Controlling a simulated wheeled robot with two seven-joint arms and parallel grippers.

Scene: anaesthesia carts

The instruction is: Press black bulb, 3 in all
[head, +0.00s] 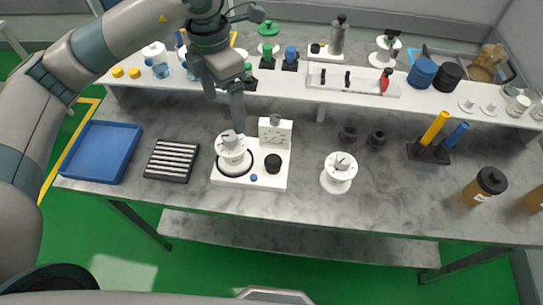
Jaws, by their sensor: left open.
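A black bulb (273,163) sits on the right part of a white base plate (232,180). On the left part of this plate stands a white dial-topped canister (233,152) inside a black ring. A white upright block (275,133) with a grey knob stands at the back of the plate, and a small blue button (253,178) is at its front. My left gripper (226,110) is open and empty, pointing down above and behind the canister, to the left of the bulb and apart from it. My right gripper is not in view.
Left of the plate lie a black slotted block (171,160) and a blue tray (101,151). Right stand another white dialled canister (339,172), two small dark pieces (376,140) and a black holder with yellow and blue cylinders (428,153). A raised shelf with several items runs behind.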

